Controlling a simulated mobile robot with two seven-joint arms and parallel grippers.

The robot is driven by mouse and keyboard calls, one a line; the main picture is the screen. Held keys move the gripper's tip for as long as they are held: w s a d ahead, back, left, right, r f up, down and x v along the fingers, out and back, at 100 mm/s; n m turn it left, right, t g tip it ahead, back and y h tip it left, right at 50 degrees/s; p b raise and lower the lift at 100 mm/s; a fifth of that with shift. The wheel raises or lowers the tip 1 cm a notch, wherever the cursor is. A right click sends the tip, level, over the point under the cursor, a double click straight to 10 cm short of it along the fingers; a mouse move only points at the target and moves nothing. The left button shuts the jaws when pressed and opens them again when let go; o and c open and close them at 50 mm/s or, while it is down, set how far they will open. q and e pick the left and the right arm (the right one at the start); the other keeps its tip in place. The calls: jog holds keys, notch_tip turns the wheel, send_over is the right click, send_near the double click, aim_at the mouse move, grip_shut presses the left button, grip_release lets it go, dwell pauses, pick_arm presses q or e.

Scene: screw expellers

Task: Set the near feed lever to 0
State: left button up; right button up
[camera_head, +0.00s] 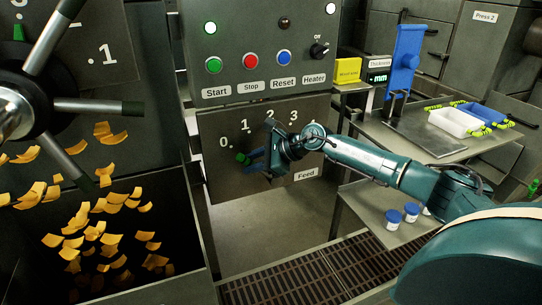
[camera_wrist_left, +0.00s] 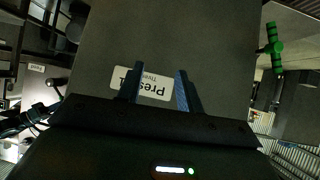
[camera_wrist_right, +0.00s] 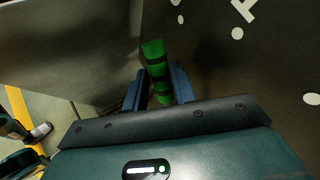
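The near feed lever's green handle (camera_head: 242,158) pokes out at the left of the dark Feed panel (camera_head: 222,184), pointing left and slightly up, just below the 0 mark (camera_head: 223,142). Its pivot is hidden behind my right gripper (camera_head: 256,160), which reaches in from the right. In the right wrist view the green handle (camera_wrist_right: 156,68) stands between the fingers of my right gripper (camera_wrist_right: 159,85), which look closed against its sides. My left gripper (camera_wrist_left: 160,80) shows only in its own wrist view, fingers apart and empty, before a Press 1 label (camera_wrist_left: 145,83).
A spoked wheel (camera_head: 60,85) and a bin of yellow pieces (camera_head: 185,292) are at the left. The button box (camera_head: 262,25) hangs above the Feed panel. A shelf (camera_head: 425,132) with trays and a blue gauge (camera_head: 404,60) stands at the right, with blue-capped jars (camera_head: 393,216) below.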

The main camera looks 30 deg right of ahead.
pick_arm(q)
jog(key=shift+w+d+h+b, duration=0.15)
jog(key=shift+d+h+b, duration=0.35)
jog(key=shift+b, duration=0.8)
pick_arm(e)
jog(key=v, duration=1.1)
jog(key=shift+s+d, duration=0.2)
jog(key=shift+s, duration=0.05)
pick_arm(q)
jog(key=shift+f, duration=0.15)
